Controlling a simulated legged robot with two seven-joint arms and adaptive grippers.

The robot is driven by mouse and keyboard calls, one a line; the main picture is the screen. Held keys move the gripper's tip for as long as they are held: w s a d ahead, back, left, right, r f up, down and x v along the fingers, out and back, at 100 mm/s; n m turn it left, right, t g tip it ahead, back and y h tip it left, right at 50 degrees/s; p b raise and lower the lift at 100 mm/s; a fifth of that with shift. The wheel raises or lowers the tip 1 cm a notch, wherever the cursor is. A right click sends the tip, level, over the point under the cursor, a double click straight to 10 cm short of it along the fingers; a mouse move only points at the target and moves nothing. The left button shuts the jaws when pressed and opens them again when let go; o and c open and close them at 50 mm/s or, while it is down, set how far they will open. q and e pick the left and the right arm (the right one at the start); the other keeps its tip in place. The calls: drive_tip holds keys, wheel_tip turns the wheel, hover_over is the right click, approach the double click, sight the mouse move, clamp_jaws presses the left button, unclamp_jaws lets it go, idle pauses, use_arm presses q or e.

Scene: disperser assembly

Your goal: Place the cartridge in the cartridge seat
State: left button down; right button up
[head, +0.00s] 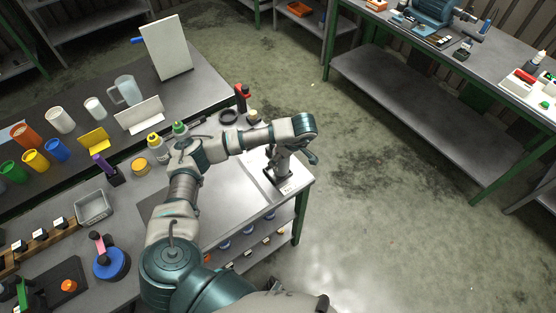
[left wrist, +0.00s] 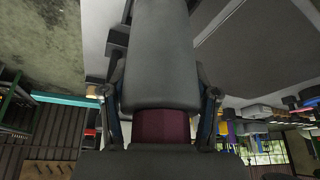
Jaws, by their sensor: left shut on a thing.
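My left arm reaches over the right end of the workbench, with its wrist above a small dark stand (head: 286,187) that has a white label near the bench corner. In the left wrist view my left gripper (left wrist: 163,100) is shut on the cartridge (left wrist: 163,55), a thick dark grey cylinder with a dark maroon band at its near end. One finger lies on each side of it. The cartridge's far end runs out of that view. In the head view the wrist partly covers the gripper and stand, so I cannot tell whether cartridge and seat touch. My right gripper is not in view.
The workbench (head: 225,185) has a clear patch left of the stand. Cups, bottles and a clear jug (head: 126,90) stand farther back and left. A red-and-black upright item (head: 242,97) stands at the bench's back edge. A second bench (head: 420,85) is across the floor.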

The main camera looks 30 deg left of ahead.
use_arm(q)
drive_tip(key=shift+w+a+r, duration=0.1)
drive_tip(key=shift+w+a, duration=0.1)
drive_tip(key=shift+a+f, duration=0.2)
drive_tip(key=x, duration=0.4)
drive_tip(key=shift+d+r, duration=0.1)
drive_tip(key=shift+d, duration=0.25)
drive_tip(key=c, duration=0.6)
unclamp_jaws()
drive_tip(key=shift+d, duration=0.2)
drive_tip(key=o, duration=0.3)
drive_tip(key=shift+w+d, duration=0.1)
drive_tip(key=shift+a, duration=0.3)
drive_tip(key=shift+r, duration=0.3)
drive_tip(key=v, duration=0.3)
drive_tip(key=p+v, duration=0.1)
drive_tip(key=v, duration=0.3)
drive_tip(key=shift+d+r, duration=0.1)
drive_tip(key=shift+r, duration=0.1)
drive_tip(key=p+v, duration=0.1)
drive_tip(key=v, duration=0.2)
drive_tip(key=shift+d, duration=0.25)
drive_tip(key=shift+d+r, duration=0.25)
drive_tip(key=shift+r, duration=0.2)
drive_tip(key=shift+a, duration=0.1)
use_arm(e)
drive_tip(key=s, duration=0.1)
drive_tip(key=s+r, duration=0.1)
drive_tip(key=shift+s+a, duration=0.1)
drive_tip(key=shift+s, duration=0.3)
